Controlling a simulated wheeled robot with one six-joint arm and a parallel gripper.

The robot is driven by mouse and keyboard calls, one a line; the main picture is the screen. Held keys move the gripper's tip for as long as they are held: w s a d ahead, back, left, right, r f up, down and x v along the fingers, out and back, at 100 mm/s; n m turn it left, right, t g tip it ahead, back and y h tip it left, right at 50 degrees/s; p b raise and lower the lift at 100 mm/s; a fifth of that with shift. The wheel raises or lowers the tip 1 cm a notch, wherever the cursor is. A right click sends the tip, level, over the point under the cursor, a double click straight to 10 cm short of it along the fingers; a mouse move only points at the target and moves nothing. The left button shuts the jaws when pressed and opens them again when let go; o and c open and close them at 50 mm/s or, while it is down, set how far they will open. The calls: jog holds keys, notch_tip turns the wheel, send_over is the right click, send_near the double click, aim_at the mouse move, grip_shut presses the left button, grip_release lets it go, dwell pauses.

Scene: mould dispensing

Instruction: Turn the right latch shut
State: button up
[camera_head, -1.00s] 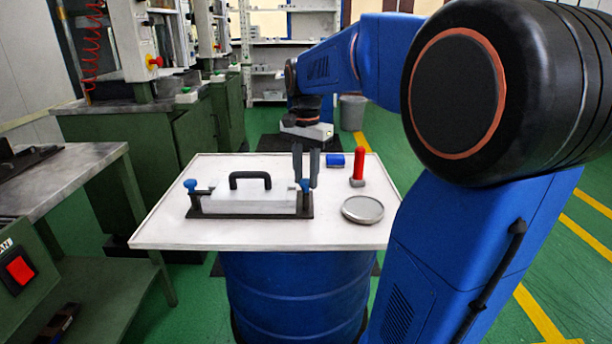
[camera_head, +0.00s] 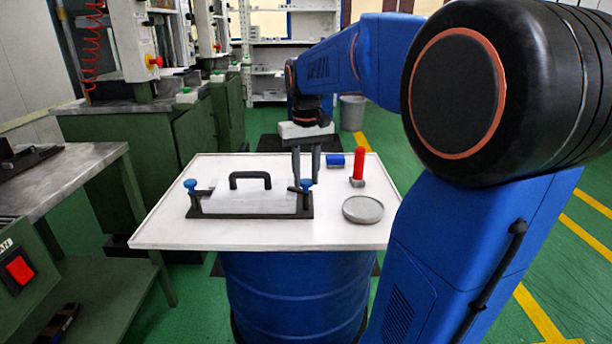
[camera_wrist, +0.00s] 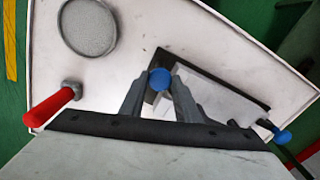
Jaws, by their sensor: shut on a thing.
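The mould (camera_head: 222,203) is a pale block with a black arched handle (camera_head: 250,176) on a dark base. The right latch (camera_head: 306,184) has a blue knob at the mould's right end; its dark bar points left over the mould's edge. My gripper (camera_head: 306,178) comes down from above onto this latch. In the wrist view, the fingers of my gripper (camera_wrist: 160,84) are shut on the blue knob of the right latch (camera_wrist: 160,77). The left latch (camera_head: 190,185) has a matching blue knob and also shows in the wrist view (camera_wrist: 282,136).
The white tabletop (camera_head: 190,236) rests on a blue drum (camera_head: 300,290). Right of the mould are a round grey dish (camera_head: 362,210), a red-handled tool (camera_head: 358,165) and a blue item (camera_head: 335,160). The front strip of the table is clear.

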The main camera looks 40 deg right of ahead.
aim_at(306, 181)
jog(key=n, duration=0.5)
jog(key=shift+n, duration=0.3)
dwell(0.4)
jog(key=o, duration=1)
jog(key=shift+o, duration=0.2)
notch_tip(306, 181, up, 18)
jog(key=shift+f, duration=0.25)
jog(key=s+a+f+t, duration=0.1)
jog(key=s+a+f, duration=0.3)
jog(key=f, duration=0.5)
jog(key=s+a+f+m+t, duration=0.1)
jog(key=s+a+f, duration=0.3)
jog(key=s+f, duration=0.5)
jog(key=s+a+f+m+t, duration=0.1)
jog(key=s+a+f+t, duration=0.1)
jog(key=s+a+f, duration=0.3)
notch_tip(306, 181, down, 4)
jog(key=shift+s+t, duration=0.4)
jog(key=shift+s, duration=0.8)
